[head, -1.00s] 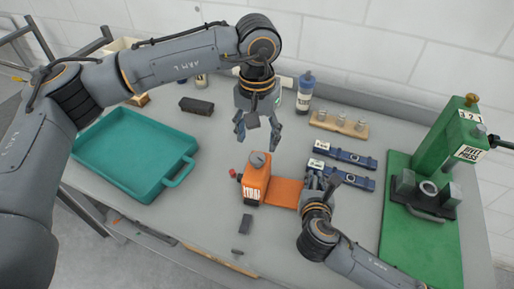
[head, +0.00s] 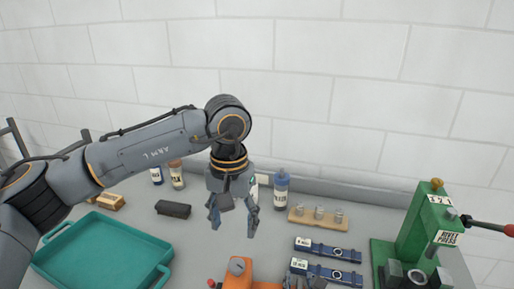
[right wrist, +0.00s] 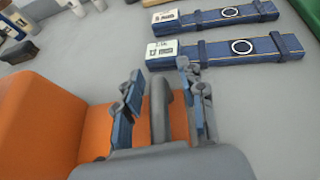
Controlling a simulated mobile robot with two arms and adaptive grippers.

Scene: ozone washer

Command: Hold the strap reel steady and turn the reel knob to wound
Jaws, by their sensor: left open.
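The orange strap reel (head: 240,280) stands at the bottom edge of the head view, its lower part cut off. A grey knob (head: 237,265) sits on its top. My left gripper (head: 233,226) hangs above and behind the reel, open and empty, not touching it. My right gripper (right wrist: 160,100) is over the reel's flat orange part in the right wrist view, beside the taller orange body (right wrist: 35,120). Its fingers stand apart with orange between them; whether they clamp it is hidden. Only a little of this gripper shows in the head view.
A teal tray (head: 52,240) lies at left. Blue straps (head: 325,272) with white labels lie right of the reel. A green rivet press (head: 415,235) stands at far right. A wooden rack (head: 318,222), a blue-capped bottle (head: 281,190) and a dark block (head: 173,209) stand behind.

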